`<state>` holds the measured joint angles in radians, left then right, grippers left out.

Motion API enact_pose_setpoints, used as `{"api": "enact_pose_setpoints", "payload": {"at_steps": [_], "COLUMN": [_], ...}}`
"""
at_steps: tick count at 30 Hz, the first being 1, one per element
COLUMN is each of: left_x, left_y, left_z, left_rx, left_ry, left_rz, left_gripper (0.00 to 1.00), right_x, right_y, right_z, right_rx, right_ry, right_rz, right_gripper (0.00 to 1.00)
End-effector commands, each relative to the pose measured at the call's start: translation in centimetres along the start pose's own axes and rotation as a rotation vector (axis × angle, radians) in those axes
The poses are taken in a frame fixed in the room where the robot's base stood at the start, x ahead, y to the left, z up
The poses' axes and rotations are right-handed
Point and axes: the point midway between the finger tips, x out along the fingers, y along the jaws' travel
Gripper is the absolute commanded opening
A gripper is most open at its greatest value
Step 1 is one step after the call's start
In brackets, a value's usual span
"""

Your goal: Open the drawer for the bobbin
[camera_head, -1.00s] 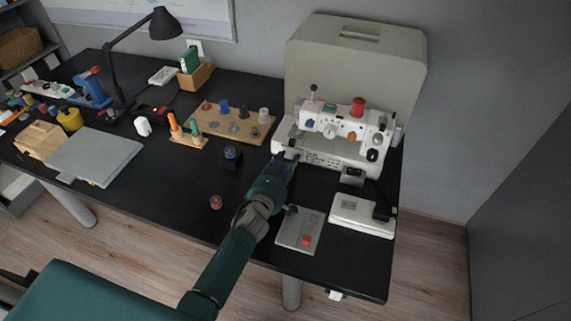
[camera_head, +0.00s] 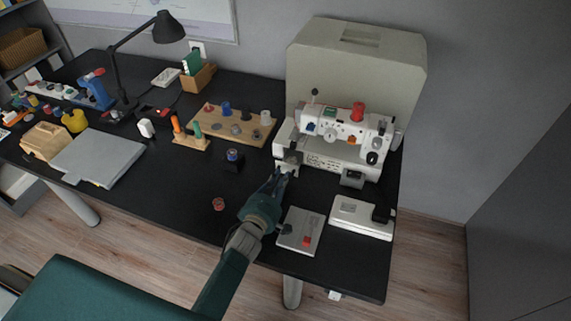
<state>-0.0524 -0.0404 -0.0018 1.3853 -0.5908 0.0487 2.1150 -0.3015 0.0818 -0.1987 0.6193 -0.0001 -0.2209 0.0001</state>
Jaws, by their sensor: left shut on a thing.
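The white sewing machine (camera_head: 345,130) stands at the right of the black desk. At its lower left front, a small white drawer (camera_head: 288,167) juts out toward me, with a dark greenish interior partly showing. My left gripper (camera_head: 281,175) is shut on the drawer's front; the fingers hide part of it. A small reddish spool or bobbin (camera_head: 218,204) lies on the desk left of my gripper. A blue-topped spool or bobbin (camera_head: 232,155) sits on a small black block. I cannot tell which is the bobbin. My right gripper is not in view.
A grey plate with a red button (camera_head: 299,232) lies right of my wrist, close to it. A white pedal-like box (camera_head: 361,217) is farther right. A wooden spool board (camera_head: 232,126) stands behind. The desk's front middle is mostly clear.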

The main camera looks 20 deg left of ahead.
Motion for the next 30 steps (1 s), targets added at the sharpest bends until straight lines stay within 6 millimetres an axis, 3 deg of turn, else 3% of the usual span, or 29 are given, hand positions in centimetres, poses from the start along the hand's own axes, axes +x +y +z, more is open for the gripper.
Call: {"api": "enact_pose_setpoints", "payload": {"at_steps": [1, 4, 14, 15, 17, 26, 30], "left_x": [-1.2, -2.3, -2.5, -2.5, -2.5, -2.6, -3.6], "left_y": [-0.2, -0.4, -0.6, -0.6, -0.6, -0.5, -0.6], "left_z": [0.1, 0.1, 0.0, 0.0, 0.0, 0.0, -0.1], "left_rx": [-0.004, -0.001, 0.0, 0.0, 0.0, 0.0, 0.002], "left_ry": [0.0, 0.001, 0.002, 0.002, 0.002, 0.002, 0.002], "left_rz": [-0.008, -0.004, -0.001, -0.002, -0.001, -0.001, -0.002], "left_gripper": [0.0, 0.0, 0.0, 0.21, 0.33, 0.35, 0.35], "right_x": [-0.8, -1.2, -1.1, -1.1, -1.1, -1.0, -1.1], "right_y": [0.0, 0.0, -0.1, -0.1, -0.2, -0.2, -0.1], "right_z": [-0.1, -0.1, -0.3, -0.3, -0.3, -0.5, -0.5], "right_rx": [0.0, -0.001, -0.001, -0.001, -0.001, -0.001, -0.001], "right_ry": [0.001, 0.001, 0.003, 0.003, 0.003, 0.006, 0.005], "right_rz": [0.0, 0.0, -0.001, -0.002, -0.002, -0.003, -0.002], "right_gripper": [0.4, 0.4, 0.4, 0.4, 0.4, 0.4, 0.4]}}
